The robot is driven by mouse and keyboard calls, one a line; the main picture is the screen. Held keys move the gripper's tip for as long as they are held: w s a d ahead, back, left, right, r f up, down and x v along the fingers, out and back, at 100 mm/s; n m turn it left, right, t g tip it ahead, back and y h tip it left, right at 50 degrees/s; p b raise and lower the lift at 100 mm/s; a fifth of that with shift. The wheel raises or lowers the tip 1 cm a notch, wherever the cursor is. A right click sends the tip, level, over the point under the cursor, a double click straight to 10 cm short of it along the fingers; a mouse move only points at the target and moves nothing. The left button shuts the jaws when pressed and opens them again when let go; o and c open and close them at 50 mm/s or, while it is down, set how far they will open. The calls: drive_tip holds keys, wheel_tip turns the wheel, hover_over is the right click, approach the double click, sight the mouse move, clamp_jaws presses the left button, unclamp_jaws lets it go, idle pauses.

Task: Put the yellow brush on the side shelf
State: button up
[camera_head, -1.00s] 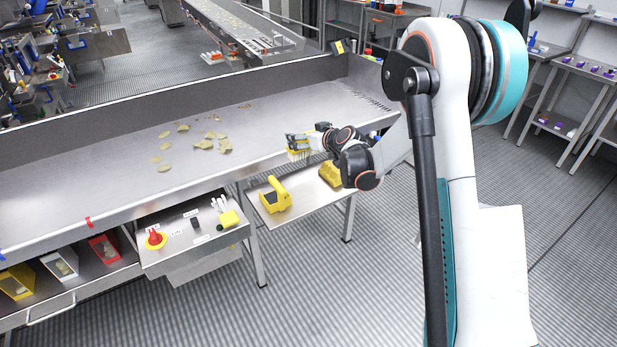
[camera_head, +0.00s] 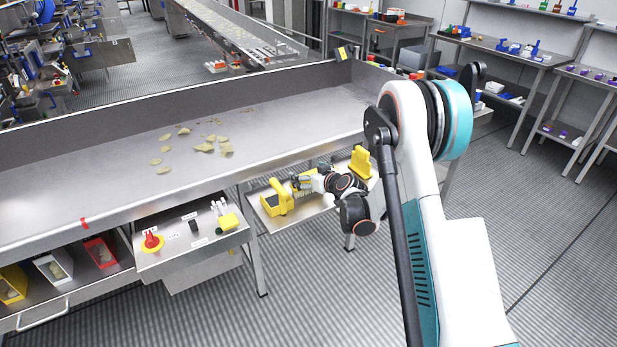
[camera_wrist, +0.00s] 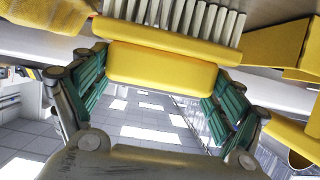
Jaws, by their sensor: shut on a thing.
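The yellow brush is a rounded yellow block with rows of white bristles; it fills the upper middle of the wrist view (camera_wrist: 160,68). My gripper (camera_head: 299,184) is shut on the brush's yellow handle, with a teal finger on either side, and the bristles point away from the palm. In the head view the brush is small and partly hidden by the gripper. The side shelf (camera_head: 310,207) is a metal shelf at the near side of the conveyor, and the gripper is low over its middle. I cannot tell whether the brush touches it.
A yellow handled scoop (camera_head: 277,198) stands on the shelf just left of my gripper. Another yellow tool (camera_head: 361,163) stands at the shelf's right end. The conveyor (camera_head: 110,185) with scattered chips lies behind. A control panel (camera_head: 190,232) is to the left.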

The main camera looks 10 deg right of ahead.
drive_tip(key=shift+r, duration=0.1)
drive_tip(key=shift+f, duration=0.25)
drive_tip(key=o, duration=0.9)
drive_tip(key=shift+r, duration=0.1)
